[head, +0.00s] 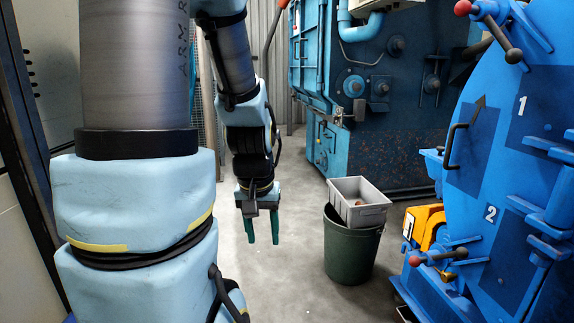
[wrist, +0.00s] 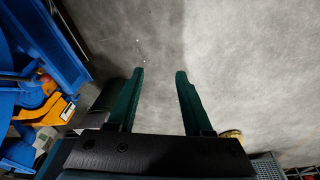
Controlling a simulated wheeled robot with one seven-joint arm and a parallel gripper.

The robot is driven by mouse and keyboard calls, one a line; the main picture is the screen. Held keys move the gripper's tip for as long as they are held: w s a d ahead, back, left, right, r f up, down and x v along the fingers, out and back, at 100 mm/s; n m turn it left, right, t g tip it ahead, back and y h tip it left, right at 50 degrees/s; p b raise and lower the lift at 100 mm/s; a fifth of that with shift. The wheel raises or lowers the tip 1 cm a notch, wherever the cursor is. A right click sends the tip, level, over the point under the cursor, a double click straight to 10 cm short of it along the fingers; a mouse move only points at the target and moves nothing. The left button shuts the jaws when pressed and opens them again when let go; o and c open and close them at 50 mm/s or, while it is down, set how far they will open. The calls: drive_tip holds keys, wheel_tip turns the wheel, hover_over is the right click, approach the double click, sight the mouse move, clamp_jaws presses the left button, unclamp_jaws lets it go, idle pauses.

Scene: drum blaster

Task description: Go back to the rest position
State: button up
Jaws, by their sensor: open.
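My gripper (head: 262,228) hangs from my arm left of the middle in the head view, pointing down above the bare floor. Its two dark green fingers are apart with nothing between them. The wrist view also shows the open gripper (wrist: 160,85), with only grey floor beyond the fingertips. In the head view it is to the left of a green bin and touches nothing that I can see.
A green bin (head: 350,252) with a grey tray (head: 362,215) on top stands right of my gripper. The blue drum machine (head: 500,170) fills the right, with a yellow part (head: 424,226) beside it. Another blue machine (head: 400,110) stands behind. Open floor (head: 295,285) lies between.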

wheel_tip(320, 180, up, 24)
drive_tip(key=s+a+p, duration=0.1)
drive_tip(key=p, duration=2.2)
drive_tip(key=shift+s+a+p, duration=0.3)
drive_tip(key=shift+p, duration=0.1)
